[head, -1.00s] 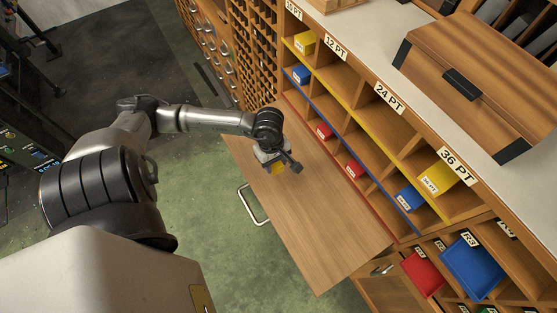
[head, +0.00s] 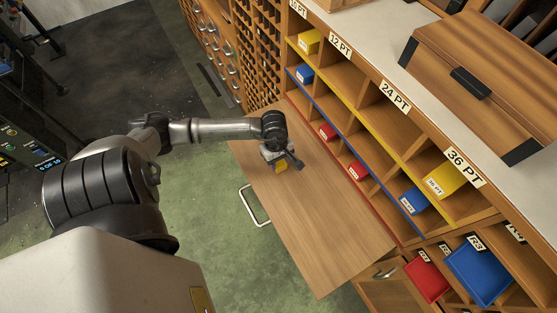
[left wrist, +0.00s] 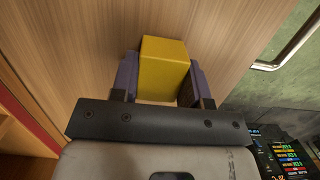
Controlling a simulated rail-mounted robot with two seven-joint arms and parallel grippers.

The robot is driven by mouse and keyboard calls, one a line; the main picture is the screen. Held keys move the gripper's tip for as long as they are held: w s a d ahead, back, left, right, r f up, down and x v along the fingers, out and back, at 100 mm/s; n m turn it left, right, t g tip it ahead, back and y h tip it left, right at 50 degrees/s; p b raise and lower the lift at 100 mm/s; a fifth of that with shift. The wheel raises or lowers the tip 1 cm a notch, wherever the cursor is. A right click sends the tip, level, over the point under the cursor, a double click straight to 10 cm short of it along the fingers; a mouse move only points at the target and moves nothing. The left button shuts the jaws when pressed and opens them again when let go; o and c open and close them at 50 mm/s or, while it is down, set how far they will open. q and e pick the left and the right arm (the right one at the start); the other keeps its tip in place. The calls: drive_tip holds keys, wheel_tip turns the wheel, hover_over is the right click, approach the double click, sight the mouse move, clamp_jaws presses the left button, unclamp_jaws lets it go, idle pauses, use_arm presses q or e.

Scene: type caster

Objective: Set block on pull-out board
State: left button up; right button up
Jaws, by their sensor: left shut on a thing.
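A yellow block (left wrist: 164,68) sits between the two fingers of my left gripper (left wrist: 160,85) in the left wrist view. The gripper is shut on it. In the head view, my left gripper (head: 281,165) is over the far part of the wooden pull-out board (head: 320,225), and part of the yellow block (head: 281,166) shows below it. The block is low over the board or touching it; I cannot tell which. The board is pulled out from the cabinet, and its bare surface also fills the left wrist view (left wrist: 60,50). My right gripper is not in view.
Cubbyholes along the board's right side hold yellow (head: 443,181), blue (head: 414,200) and red (head: 357,170) blocks. Blue and red bins (head: 478,270) stand at lower right. A metal handle (head: 249,207) sticks out from the board's left edge. The board's near half is clear.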

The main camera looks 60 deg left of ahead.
use_arm(q)
drive_tip(key=shift+f, duration=0.2)
drive_tip(key=o, duration=0.9)
drive_tip(key=shift+r, duration=0.1)
